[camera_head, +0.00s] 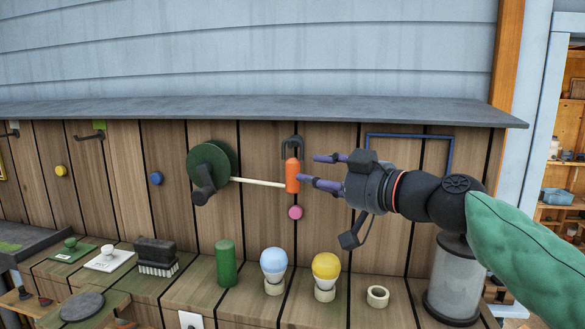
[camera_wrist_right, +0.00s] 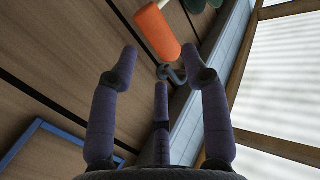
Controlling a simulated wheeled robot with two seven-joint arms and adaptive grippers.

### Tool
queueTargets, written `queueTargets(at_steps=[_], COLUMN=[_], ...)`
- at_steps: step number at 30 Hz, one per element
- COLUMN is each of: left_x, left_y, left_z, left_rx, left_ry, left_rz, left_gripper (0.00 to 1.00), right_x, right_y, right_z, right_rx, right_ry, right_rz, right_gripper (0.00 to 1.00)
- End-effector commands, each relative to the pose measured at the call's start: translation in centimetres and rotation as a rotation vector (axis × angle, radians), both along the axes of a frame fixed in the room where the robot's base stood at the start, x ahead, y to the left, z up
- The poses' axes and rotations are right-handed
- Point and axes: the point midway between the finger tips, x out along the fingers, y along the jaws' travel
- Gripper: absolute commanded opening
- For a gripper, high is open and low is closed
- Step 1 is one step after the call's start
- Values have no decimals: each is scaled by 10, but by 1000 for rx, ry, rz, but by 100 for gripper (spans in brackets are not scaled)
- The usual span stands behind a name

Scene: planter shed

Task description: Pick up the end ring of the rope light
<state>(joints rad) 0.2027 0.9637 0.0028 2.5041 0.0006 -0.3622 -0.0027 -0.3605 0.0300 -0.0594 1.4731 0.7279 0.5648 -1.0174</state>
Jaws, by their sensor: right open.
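A green reel (camera_head: 210,170) with a dark crank is on the plank wall. A pale cord (camera_head: 258,182) runs from it to an orange cylinder (camera_head: 292,176). The cylinder hangs upright below a dark hook-shaped piece (camera_head: 292,141); I cannot tell which part is the end ring. My right gripper (camera_head: 314,169) is open, just right of the cylinder, with its fingers pointing left. In the right wrist view the cylinder (camera_wrist_right: 158,30) lies beyond the spread fingers (camera_wrist_right: 164,68), with nothing between them. My left gripper is out of view.
A grey ledge (camera_head: 250,110) overhangs the wall. A blue frame (camera_head: 408,136) is behind my right wrist and a pink knob (camera_head: 295,212) below the cylinder. On the bench stand a green cylinder (camera_head: 226,264), blue bulb (camera_head: 273,262), yellow bulb (camera_head: 326,267) and pale ring (camera_head: 377,296).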

Motion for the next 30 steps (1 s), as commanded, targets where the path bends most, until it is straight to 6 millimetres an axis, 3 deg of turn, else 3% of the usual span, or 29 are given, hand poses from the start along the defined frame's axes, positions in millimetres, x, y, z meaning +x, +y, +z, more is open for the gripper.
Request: queueTargets(at_steps=[17, 26, 30], left_x=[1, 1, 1], left_y=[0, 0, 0], left_z=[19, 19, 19], left_rx=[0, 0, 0], left_ry=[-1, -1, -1], left_rz=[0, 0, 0], left_gripper=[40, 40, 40], right_x=[43, 46, 46], right_y=[43, 46, 46], right_z=[-3, -4, -4], right_rx=[1, 1, 1], right_ry=[2, 0, 1], right_rz=[0, -2, -2], right_gripper=[47, 47, 13])
